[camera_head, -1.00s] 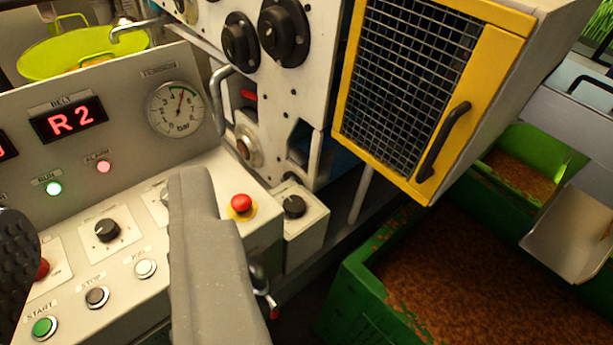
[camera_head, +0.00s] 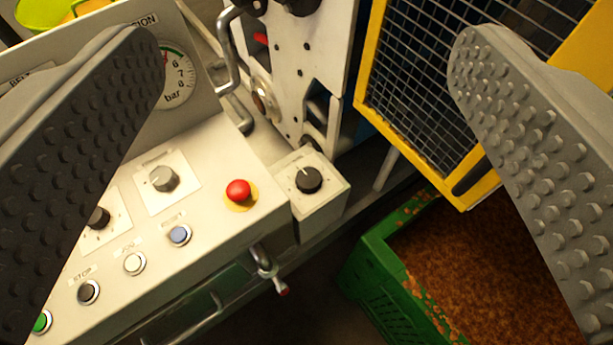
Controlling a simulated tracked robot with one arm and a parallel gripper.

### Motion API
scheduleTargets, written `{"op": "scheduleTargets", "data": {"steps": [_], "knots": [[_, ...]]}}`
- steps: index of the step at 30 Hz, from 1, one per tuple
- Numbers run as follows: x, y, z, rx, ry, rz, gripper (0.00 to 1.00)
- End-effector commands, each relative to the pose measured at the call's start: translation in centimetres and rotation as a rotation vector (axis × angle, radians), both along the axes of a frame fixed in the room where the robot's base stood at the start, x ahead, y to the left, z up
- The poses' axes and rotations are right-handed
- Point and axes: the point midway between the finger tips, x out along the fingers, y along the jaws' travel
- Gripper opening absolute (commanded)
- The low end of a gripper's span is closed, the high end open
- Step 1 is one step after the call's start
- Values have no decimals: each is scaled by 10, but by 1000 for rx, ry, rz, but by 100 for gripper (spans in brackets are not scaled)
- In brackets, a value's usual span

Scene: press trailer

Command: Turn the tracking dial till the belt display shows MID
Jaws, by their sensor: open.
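My gripper (camera_head: 305,45) is open and empty, its two studded fingers far apart at the left and right of the picture. Between them, a small pale box (camera_head: 322,207) at the console's right end carries a black dial (camera_head: 308,180) with a light pointer mark. Another black knob (camera_head: 98,218) on the console is partly behind the left finger. No readable label shows which is the tracking dial. Neither knob is visibly touched. The belt display is hidden behind the left finger; only part of its BELT label (camera_head: 20,82) shows.
A red mushroom button (camera_head: 238,190) sits left of the box. The console (camera_head: 215,160) also has a grey knob (camera_head: 164,178), several push buttons and a gauge (camera_head: 177,78). A yellow mesh guard (camera_head: 430,90) and a green crate (camera_head: 380,290) of brown material stand right.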

Motion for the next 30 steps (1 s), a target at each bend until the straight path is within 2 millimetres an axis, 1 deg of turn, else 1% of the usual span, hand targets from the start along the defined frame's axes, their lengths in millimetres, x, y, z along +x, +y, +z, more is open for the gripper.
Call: {"op": "scheduleTargets", "data": {"steps": [2,5,7,8,9,11,12,14,16,21,24,27,30], "knots": [[16,0,-8,-1,37,9,75],[45,-1,-27,-4,107,27,75],[70,-12,-47,-10,170,42,75],[80,-15,-56,-10,197,49,75],[92,-16,-68,-14,234,58,75],[111,-15,-90,-19,291,72,75],[121,-15,-103,-23,328,81,75],[137,-15,-126,-30,386,94,75],[152,-15,-153,-36,451,110,75],[180,-14,-222,-56,608,145,75],[191,-15,-263,-70,699,165,75],[196,-15,-302,-82,781,182,75],[197,-17,-334,-94,847,196,75]]}}
